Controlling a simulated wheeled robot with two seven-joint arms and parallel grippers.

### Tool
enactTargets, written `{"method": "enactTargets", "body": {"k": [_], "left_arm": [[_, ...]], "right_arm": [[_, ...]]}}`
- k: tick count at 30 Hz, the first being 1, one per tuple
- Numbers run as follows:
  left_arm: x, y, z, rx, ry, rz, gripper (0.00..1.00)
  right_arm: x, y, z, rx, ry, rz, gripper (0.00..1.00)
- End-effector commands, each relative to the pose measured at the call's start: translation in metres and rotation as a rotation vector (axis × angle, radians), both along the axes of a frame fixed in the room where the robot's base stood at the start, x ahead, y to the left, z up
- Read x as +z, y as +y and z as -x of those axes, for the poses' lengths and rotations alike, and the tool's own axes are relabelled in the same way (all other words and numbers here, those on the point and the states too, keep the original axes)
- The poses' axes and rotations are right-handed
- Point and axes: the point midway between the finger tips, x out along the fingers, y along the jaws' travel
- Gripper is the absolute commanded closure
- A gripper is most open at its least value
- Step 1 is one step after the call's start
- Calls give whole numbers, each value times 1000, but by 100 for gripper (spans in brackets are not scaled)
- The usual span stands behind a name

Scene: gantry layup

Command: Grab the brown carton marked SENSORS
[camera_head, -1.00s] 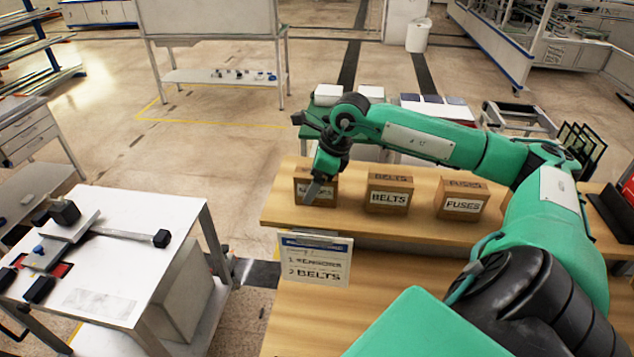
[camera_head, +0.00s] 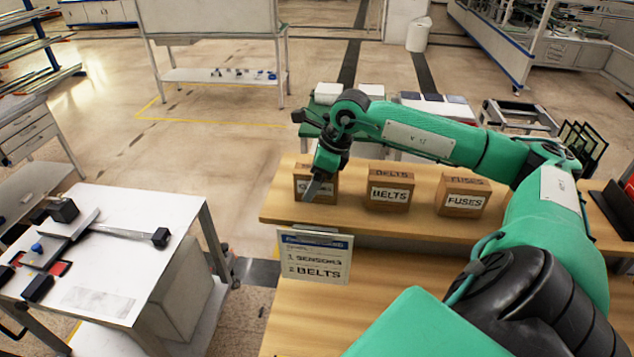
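A brown carton (camera_head: 327,192) stands at the left end of the wooden shelf. Its white label is mostly hidden behind my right gripper (camera_head: 312,188), so the word on it cannot be read in full. My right gripper hangs with its fingers pointing down at the front of this carton. I cannot tell whether the fingers touch it or how far they are apart. My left gripper is not in view.
A BELTS carton (camera_head: 390,187) and a FUSES carton (camera_head: 462,194) stand to the right on the wooden shelf (camera_head: 420,228). A sign (camera_head: 315,257) listing SENSORS and BELTS hangs at the shelf front. A white table (camera_head: 110,245) with a fixture stands left.

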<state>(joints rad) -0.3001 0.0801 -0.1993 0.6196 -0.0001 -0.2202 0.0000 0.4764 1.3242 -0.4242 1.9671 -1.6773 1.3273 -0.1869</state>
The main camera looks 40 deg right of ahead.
Motion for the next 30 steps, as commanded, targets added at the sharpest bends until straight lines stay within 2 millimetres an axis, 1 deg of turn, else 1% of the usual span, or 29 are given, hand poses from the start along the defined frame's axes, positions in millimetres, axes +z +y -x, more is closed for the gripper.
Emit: {"method": "enactTargets", "body": {"k": [2,3,5,9,12,22,28,29,30], "left_arm": [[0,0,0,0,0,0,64],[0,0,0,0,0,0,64],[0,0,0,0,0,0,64],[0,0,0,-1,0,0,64],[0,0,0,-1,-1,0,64],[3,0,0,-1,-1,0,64],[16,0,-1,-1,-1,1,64],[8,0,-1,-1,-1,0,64],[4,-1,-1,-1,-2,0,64]], "right_arm": [[0,0,0,0,0,0,22],[0,0,0,0,0,0,24],[0,0,0,0,0,0,36],[0,0,0,0,0,0,63],[1,0,0,0,-1,0,80],[3,0,0,0,-1,0,80],[10,0,0,0,-1,-1,80],[10,0,-1,0,-5,-1,80],[15,0,-2,-1,-7,-1,80]]}}
